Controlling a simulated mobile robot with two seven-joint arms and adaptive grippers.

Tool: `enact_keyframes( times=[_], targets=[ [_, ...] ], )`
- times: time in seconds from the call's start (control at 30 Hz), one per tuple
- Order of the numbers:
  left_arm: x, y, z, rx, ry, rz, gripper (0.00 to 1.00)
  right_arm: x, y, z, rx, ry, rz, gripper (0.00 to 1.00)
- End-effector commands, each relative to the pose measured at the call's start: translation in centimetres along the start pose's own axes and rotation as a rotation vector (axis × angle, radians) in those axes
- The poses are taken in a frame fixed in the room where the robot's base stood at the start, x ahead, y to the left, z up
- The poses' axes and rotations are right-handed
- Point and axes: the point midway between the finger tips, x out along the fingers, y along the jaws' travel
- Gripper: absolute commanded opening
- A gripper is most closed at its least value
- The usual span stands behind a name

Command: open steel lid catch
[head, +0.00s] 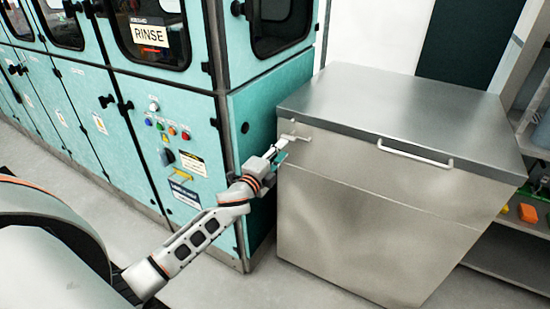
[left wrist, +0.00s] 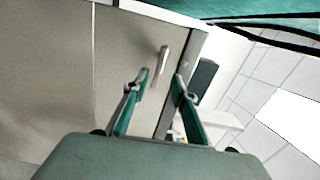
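A steel box (head: 345,215) with a flat steel lid (head: 400,100) stands at the middle right of the head view. The lid is down. A small pale catch (head: 288,137) sits at the lid's left front corner. My left gripper (head: 281,153) is just below the catch, close to the front face. In the left wrist view the two fingers of my left gripper (left wrist: 160,92) stand apart with nothing clearly held between them. A pale bar (left wrist: 163,61), probably the lid's handle, shows beyond them. Whether a finger touches the catch cannot be told. My right gripper is not in view.
A long pale handle (head: 415,154) is on the lid's front. A teal machine (head: 190,120) with buttons and a RINSE sign stands close on the left. Shelves (head: 520,225) with small bins are at the right. Pale floor (head: 255,285) is clear in front.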

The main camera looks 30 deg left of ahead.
Motion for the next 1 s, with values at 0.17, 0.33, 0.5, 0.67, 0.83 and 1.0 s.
enact_keyframes(
  times=[0.17, 0.33, 0.5, 0.67, 0.83, 1.0],
  targets=[
    [-2.7, 0.1, 0.0, 0.0, 0.001, 0.001, 0.26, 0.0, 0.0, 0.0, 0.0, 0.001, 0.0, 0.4],
    [-3.8, 0.0, 0.0, 0.0, 0.0, 0.0, 0.26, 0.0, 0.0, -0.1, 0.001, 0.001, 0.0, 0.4],
    [-4.0, 0.0, 0.0, 0.0, 0.0, 0.0, 0.26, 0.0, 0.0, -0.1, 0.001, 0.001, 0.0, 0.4],
    [-3.9, 0.0, 0.0, 0.0, 0.0, 0.0, 0.26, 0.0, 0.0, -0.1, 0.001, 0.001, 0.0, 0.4],
    [-3.9, 0.0, 0.0, 0.0, 0.0, 0.0, 0.26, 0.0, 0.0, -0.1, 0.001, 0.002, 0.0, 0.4],
    [-4.6, 1.2, -0.5, -0.034, 0.004, 0.021, 0.26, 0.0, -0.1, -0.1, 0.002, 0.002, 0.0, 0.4]
  ],
)
